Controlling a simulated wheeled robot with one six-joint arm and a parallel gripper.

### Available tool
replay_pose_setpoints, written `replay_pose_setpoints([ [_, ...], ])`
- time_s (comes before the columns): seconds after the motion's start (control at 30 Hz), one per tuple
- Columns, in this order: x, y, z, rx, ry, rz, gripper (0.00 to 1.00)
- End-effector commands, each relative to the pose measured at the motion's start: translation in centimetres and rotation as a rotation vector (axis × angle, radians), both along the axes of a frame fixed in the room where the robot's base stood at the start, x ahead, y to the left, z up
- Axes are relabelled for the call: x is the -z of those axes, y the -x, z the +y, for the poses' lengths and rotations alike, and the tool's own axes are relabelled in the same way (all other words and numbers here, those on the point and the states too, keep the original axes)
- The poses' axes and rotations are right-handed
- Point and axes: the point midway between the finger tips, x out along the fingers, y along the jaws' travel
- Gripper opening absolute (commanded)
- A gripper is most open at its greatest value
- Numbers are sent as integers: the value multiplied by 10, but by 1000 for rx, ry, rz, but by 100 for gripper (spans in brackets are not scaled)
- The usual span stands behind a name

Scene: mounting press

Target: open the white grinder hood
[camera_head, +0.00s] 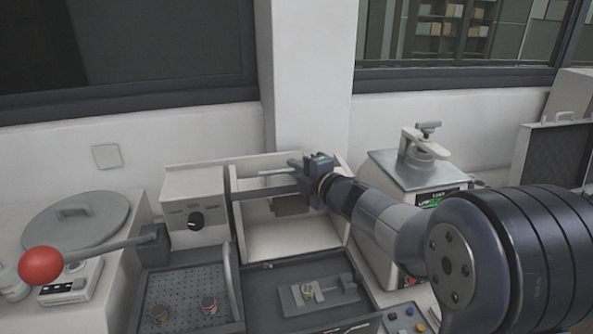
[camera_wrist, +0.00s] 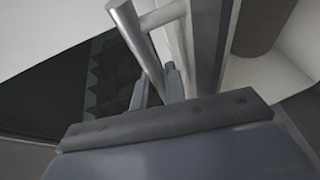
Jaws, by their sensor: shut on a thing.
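The white grinder hood (camera_head: 290,240) is at the middle of the head view, right of a white control box with a black knob. Its pale panel and raised rim show, but my arm covers part of it, and how far it is open is hard to tell. My gripper (camera_head: 296,172) is at its upper part, shut on the metal bar handle (camera_head: 272,173). In the wrist view, the handle (camera_wrist: 138,42) runs down between the fingers (camera_wrist: 156,86), with a white mount beside it. The finger contact is partly hidden.
The control box (camera_head: 195,212) is close left of the hood. A red ball on a lever (camera_head: 41,266) projects at the left front. A dark tray with a small clamp (camera_head: 322,293) lies below the hood. A white device (camera_head: 415,170) stands to the right, behind my arm.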

Motion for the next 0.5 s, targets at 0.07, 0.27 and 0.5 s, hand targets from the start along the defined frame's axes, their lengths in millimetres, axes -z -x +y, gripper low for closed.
replay_pose_setpoints([
  [0.07, 5, 3, -1, 1, -3, -13, 0],
  [0.27, 7, 15, -5, 2, -17, -59, 0],
  [0.5, 7, 30, -9, 2, -32, -116, 0],
])
